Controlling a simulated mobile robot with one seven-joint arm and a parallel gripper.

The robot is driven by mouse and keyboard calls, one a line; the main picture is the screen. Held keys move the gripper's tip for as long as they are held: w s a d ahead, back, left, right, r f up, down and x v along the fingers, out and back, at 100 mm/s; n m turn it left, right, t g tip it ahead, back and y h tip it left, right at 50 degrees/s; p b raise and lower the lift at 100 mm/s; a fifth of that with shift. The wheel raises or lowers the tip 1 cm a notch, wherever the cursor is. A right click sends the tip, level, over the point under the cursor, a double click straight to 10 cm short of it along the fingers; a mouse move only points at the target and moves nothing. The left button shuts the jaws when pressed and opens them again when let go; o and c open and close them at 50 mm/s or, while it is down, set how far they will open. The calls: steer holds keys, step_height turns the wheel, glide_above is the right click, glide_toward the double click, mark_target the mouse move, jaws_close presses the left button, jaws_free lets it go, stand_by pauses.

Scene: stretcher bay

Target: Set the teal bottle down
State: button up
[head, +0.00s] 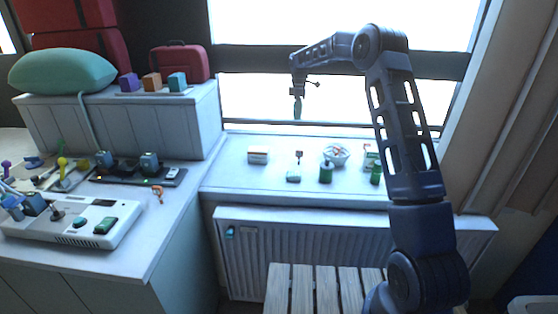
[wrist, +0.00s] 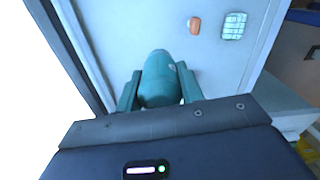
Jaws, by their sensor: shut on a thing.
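The teal bottle (wrist: 159,80) is between the two fingers of my gripper (wrist: 160,98) in the wrist view, and the fingers are shut on it. In the head view the bottle (head: 297,107) hangs below my gripper (head: 297,93), in the air in front of the window and above the windowsill (head: 225,177). It is clear of the sill. The bottle's lower end is small in the head view.
A radiator (head: 330,250) and slatted bench (head: 310,290) are below.

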steer(key=s+a, duration=0.6)
steer(key=s, duration=0.4)
steer(key=s+a, duration=0.5)
steer(key=s, duration=0.5)
steer(key=f, duration=2)
steer(key=shift+s+a, duration=0.15)
steer(key=shift+a, duration=0.05)
steer(key=shift+f, duration=0.1)
steer(key=o, duration=1)
step_height(320, 180, up, 12)
